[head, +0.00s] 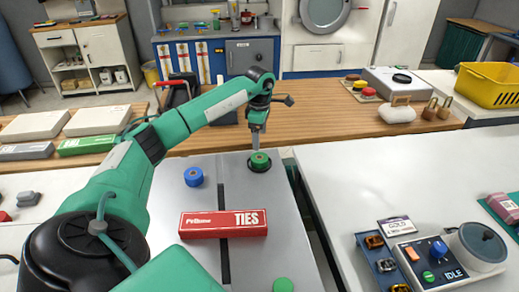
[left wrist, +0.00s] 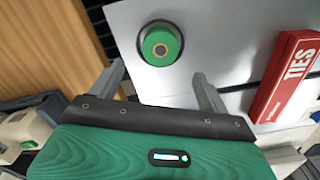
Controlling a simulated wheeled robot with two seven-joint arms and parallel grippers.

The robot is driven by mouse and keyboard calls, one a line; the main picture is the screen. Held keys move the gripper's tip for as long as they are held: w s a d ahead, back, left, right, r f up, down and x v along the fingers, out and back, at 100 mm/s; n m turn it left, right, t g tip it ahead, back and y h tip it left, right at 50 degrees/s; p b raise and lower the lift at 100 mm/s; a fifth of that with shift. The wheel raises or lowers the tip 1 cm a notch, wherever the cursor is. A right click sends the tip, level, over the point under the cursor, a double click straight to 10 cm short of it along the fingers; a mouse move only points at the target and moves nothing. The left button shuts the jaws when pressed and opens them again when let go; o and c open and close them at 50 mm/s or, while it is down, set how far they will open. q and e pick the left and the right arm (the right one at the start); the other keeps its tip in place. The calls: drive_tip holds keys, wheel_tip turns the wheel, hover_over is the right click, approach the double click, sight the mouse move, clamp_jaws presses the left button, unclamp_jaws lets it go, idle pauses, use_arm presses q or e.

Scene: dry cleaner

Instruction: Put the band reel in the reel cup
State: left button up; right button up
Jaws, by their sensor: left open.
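A blue reel (head: 193,177) stands on the counter to the left. My left gripper (head: 256,147) is just above or behind the green reel. In the left wrist view its fingers (left wrist: 155,74) are apart and empty, with the reel beyond their tips. My right gripper is not in view.
A red TIES box (head: 223,224) lies across a dark slot in the counter, in front of the reels. A wooden counter (head: 320,120) runs behind. A white counter (head: 380,175) to the right is largely clear, with a control box (head: 432,262) near its front.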

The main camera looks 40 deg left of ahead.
use_arm(q)
drive_tip(key=shift+r, duration=1.7)
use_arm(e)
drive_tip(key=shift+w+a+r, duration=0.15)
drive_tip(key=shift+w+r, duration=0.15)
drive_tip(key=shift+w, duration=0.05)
